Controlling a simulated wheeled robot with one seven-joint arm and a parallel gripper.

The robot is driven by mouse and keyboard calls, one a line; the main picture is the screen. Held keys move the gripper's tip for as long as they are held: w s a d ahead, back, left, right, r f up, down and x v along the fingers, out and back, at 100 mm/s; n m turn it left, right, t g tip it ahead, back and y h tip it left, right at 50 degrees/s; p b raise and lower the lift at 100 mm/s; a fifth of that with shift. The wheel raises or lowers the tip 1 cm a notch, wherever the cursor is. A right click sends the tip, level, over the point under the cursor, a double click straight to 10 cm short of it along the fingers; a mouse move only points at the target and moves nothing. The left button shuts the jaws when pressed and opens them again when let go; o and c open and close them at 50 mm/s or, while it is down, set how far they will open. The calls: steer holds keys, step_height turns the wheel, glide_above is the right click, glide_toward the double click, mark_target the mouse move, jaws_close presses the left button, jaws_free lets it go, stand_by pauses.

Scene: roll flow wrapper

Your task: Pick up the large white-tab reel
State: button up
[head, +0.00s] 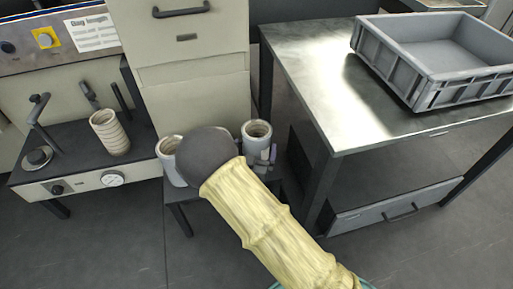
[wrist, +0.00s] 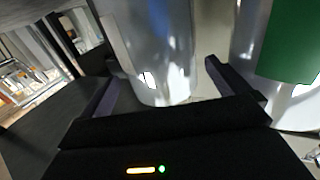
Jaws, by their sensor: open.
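In the wrist view, a large shiny silver-white reel (wrist: 165,35) stands upright straight ahead, with a small white tab (wrist: 148,80) low on its side. My gripper (wrist: 160,73) is open, with one dark finger at each side of the picture of this reel. I cannot tell whether either finger touches it. In the head view, pale reels stand on a low dark stand, one at the left (head: 170,168) and one at the right (head: 257,133). My dark wrist and yellow-sleeved arm hide part of them and most of the gripper. I cannot tell which one is the white-tab reel.
A reel with a green tab (wrist: 290,42) stands close on the right in the wrist view. A ribbed roll (head: 110,134) stands on the machine's dark shelf at left. A steel table (head: 330,105) with a grey crate (head: 430,88) is at right. Cream drawers stand behind the reels.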

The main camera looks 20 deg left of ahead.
mark_target(259, 129)
steer(key=shift+w, duration=0.1)
steer(key=shift+w+f+b, duration=0.1)
steer(key=shift+w+b, duration=0.15)
steer(key=shift+b, duration=0.1)
steer(key=w+b, duration=0.3)
steer(key=w, duration=0.1)
steer(key=shift+a+f, duration=0.15)
steer(key=shift+a, duration=0.1)
steer(key=shift+w, duration=0.3)
steer(key=shift+r, duration=0.2)
steer(key=c, duration=1)
steer(key=shift+r, duration=0.1)
steer(key=shift+c, duration=0.2)
